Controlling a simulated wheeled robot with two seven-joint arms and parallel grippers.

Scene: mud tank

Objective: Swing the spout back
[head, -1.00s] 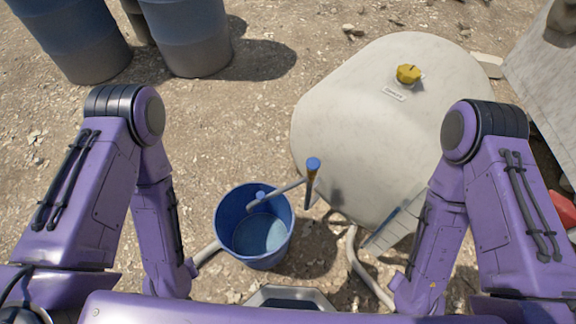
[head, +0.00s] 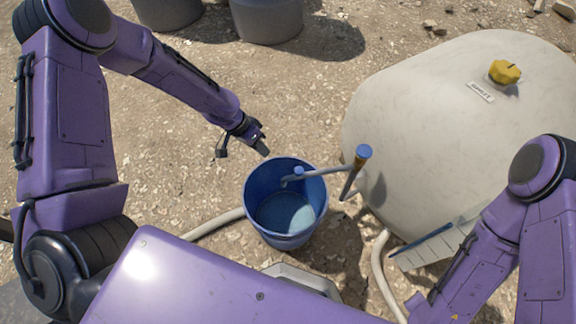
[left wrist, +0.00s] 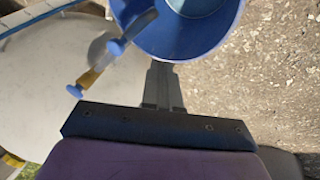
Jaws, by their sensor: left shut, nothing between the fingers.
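The grey spout (head: 325,171) runs left from a post with a blue cap (head: 363,152) at the pale tank (head: 440,120).
A yellow cap (head: 504,72) sits on top of the tank. A pale hose (head: 213,222) lies on the ground left of the bucket. Barrels (head: 268,22) stand at the back.

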